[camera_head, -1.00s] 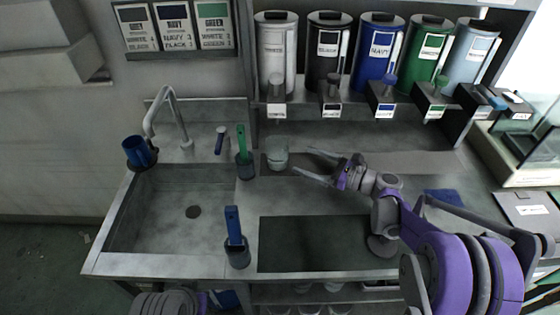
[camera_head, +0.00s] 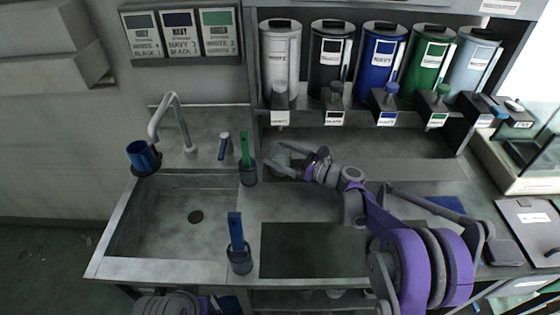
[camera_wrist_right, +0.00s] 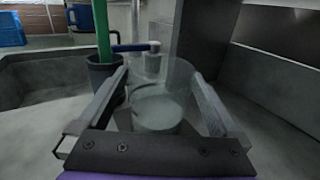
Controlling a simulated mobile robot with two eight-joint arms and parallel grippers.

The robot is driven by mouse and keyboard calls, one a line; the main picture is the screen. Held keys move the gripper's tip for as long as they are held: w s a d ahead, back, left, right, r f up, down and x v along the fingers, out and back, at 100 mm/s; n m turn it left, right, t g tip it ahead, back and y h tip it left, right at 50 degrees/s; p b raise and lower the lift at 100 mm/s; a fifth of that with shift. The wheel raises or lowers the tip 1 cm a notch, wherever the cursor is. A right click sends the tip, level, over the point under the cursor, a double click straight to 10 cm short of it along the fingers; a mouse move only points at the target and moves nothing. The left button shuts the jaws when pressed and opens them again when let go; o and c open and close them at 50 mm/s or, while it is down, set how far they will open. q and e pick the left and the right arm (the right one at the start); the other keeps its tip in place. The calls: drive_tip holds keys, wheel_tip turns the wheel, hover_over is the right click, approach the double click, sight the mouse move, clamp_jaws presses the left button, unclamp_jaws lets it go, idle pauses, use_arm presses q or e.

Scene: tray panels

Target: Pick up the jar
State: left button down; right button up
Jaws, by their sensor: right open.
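The jar (camera_wrist_right: 158,108) is a clear, upright glass vessel with a pale greenish lower part, seen in the right wrist view. It stands on the grey counter between the two fingers of my right gripper (camera_wrist_right: 158,78). The fingers are spread on either side of it; I cannot tell whether either touches it. In the head view my right gripper (camera_head: 277,158) reaches left across the counter, and its fingers largely hide the jar. My left gripper is not in view.
A dark holder with a green-handled tool (camera_head: 246,160) stands just left of the jar. A blue-handled tool in a holder (camera_head: 237,240) stands nearer the front. The sink (camera_head: 180,225) lies to the left. Several labelled canisters (camera_head: 382,60) line the shelf behind.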

drive_tip(key=shift+w+a, duration=0.15)
drive_tip(key=shift+a, duration=0.1)
drive_tip(key=shift+d, duration=0.1)
clamp_jaws()
idle(0.3)
